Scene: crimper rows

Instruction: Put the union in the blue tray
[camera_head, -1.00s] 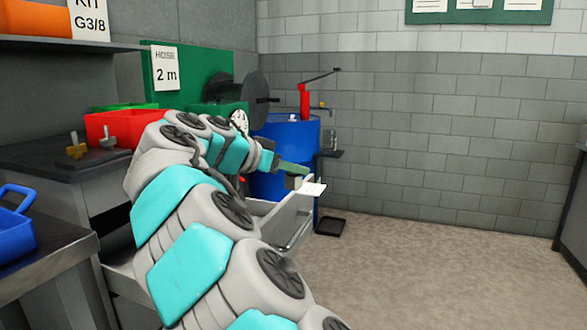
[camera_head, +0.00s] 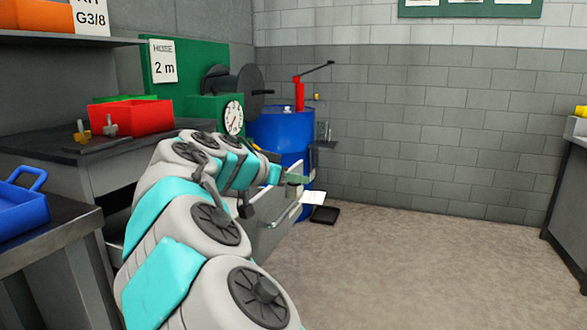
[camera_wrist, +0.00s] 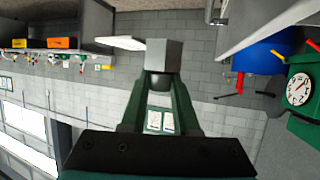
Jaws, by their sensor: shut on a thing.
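The blue tray (camera_head: 22,214) sits on the dark bench at the left edge of the head view, partly cut off. My gripper (camera_head: 297,179) is far from it, out to the right above the open drawer. In the wrist view my gripper (camera_wrist: 163,78) is shut on a small grey piece with flat faces, which looks like the union (camera_wrist: 163,54). The piece sits between the green fingertips and juts out past them.
An open drawer (camera_head: 272,232) with a white card (camera_head: 313,197) is below my gripper. A blue drum (camera_head: 283,135) stands behind it. A red bin (camera_head: 132,117) and a gauge (camera_head: 233,117) are on the back bench. The floor to the right is clear.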

